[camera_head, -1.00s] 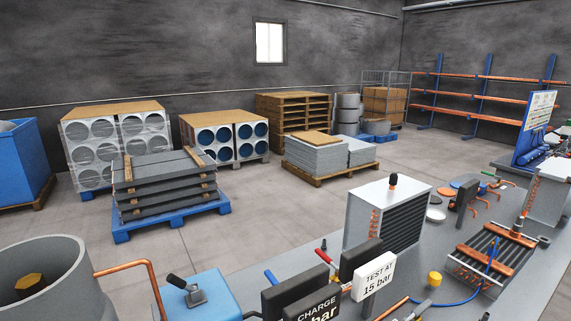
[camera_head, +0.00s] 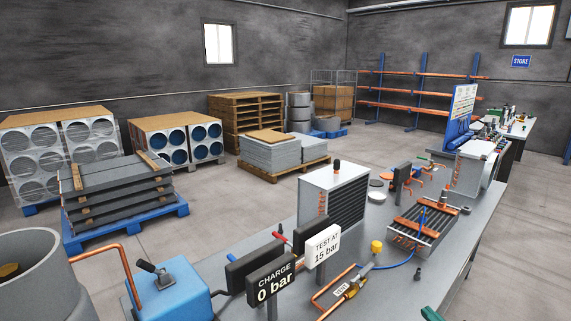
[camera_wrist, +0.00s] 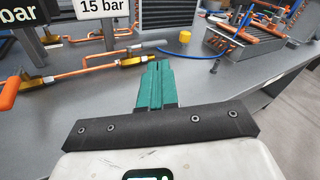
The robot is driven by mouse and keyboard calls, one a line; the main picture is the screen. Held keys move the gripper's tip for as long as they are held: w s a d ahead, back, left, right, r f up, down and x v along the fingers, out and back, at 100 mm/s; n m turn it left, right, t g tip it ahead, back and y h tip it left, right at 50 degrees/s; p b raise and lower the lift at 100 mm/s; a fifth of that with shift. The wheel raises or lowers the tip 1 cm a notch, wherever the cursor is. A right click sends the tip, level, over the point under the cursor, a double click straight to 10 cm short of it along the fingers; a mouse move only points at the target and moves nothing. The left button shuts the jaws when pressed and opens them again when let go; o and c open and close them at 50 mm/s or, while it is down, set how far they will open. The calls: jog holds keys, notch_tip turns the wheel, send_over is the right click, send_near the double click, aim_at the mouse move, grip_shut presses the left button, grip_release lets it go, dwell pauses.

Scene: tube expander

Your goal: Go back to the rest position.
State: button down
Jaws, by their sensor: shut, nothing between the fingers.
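My gripper (camera_wrist: 155,86) shows in the wrist view with its green fingers together and nothing between them. It is over the grey workbench (camera_wrist: 95,95), apart from the things on it. Beyond the fingertips are a copper pipe with brass fittings (camera_wrist: 125,60) and a yellow cap (camera_wrist: 185,36). In the head view a small green piece (camera_head: 431,314) shows at the bottom edge, probably a fingertip; the rest of the arm is out of that view.
The bench (camera_head: 385,290) carries a finned coil box (camera_head: 335,195), a tube coil (camera_head: 422,225), "CHARGE 0 bar" (camera_head: 273,281) and "TEST AT 15 bar" (camera_head: 322,246) signs. A blue box (camera_head: 170,295) and grey drum (camera_head: 35,265) stand at the left. Loaded pallets stand behind; floor is clear between.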

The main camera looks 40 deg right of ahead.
jog(key=w+a+f+n+g+y, duration=0.2)
jog(key=w+a+n+g+y, duration=0.15)
jog(key=a+n, duration=0.75)
jog(key=w+a+f+n+g+y, duration=0.1)
jog(key=w+a+n+g+y, duration=0.3)
jog(key=a+n, duration=0.7)
jog(key=s+a+r+n+g, duration=0.1)
jog(key=s+a+n, duration=0.3)
jog(key=a+n, duration=0.35)
jog(key=s+a+r+n+g, duration=0.1)
jog(key=s+a+n+g, duration=0.1)
jog(key=s+a+n, duration=0.35)
jog(key=s+f+n+g+b, duration=0.1)
jog(key=s+f+b, duration=0.3)
jog(key=f, duration=0.4)
jog(key=s+d+f+n+g+h+b, duration=0.1)
jog(key=s+f+g+b, duration=0.2)
jog(key=s+f+b, duration=0.2)
notch_tip(320, 180, down, 4)
jog(key=shift+s+d+r+b, duration=0.15)
jog(key=shift+d+r+b, duration=0.1)
jog(key=shift+b, duration=0.25)
